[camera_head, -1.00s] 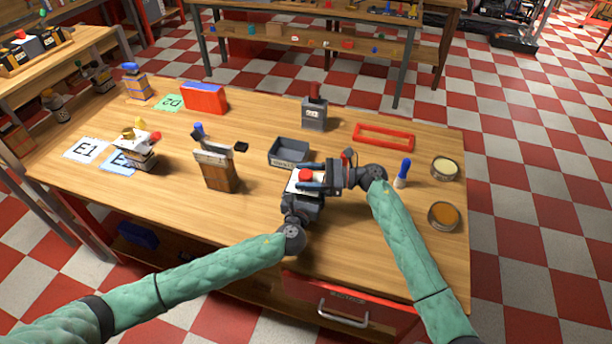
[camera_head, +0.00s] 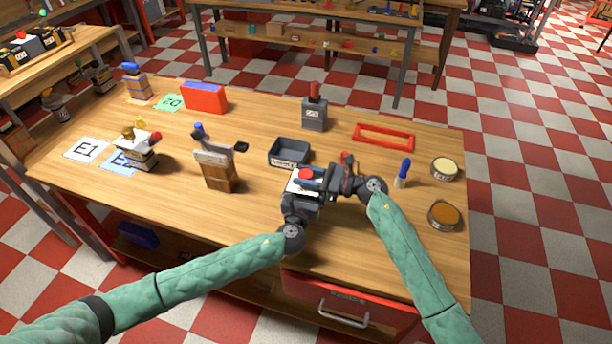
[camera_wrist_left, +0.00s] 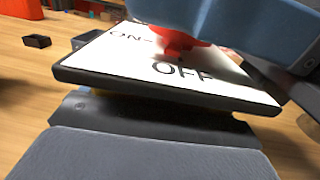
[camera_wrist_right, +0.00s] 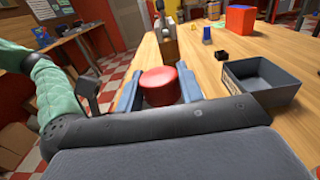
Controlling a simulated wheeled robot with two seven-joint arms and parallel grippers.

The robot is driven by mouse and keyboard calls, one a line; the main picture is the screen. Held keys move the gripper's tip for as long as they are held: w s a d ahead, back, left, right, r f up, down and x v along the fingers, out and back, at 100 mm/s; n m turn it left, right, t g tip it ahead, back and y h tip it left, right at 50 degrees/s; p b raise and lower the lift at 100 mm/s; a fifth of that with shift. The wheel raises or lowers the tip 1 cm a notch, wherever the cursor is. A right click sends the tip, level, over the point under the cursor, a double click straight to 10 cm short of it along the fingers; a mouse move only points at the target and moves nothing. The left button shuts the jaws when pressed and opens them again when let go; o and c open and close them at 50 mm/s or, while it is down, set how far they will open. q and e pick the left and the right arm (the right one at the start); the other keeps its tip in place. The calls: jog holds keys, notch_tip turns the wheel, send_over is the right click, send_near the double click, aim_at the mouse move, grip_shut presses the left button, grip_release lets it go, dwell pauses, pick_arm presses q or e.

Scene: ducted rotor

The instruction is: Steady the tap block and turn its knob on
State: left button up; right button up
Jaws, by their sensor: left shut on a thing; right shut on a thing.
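The tap block (camera_head: 293,186) has a white top plate, which shows ON and OFF lettering in the left wrist view (camera_wrist_left: 165,68). A red knob (camera_head: 306,173) stands on the plate. My left gripper (camera_head: 300,196) is shut on the block from the near side; its fingers are mostly hidden. My right gripper (camera_head: 311,178) is shut on the knob from the right. In the right wrist view its blue fingers lie on either side of the round red knob (camera_wrist_right: 160,86). One of its fingers covers part of the plate in the left wrist view, so the knob's setting is unclear.
A grey open bin (camera_head: 289,152) stands just behind the block. A wooden block with a lever (camera_head: 216,170) is to the left. A blue-handled tool (camera_head: 402,173), two round tins (camera_head: 445,168) and a red frame (camera_head: 384,137) are to the right. The table's front is clear.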

jog(key=shift+m+t+h, duration=0.4)
jog(key=shift+m+t, duration=0.4)
jog(key=shift+t, duration=0.4)
jog(key=o, duration=1)
jog(key=v, duration=1.2)
jog(key=shift+s, duration=0.1)
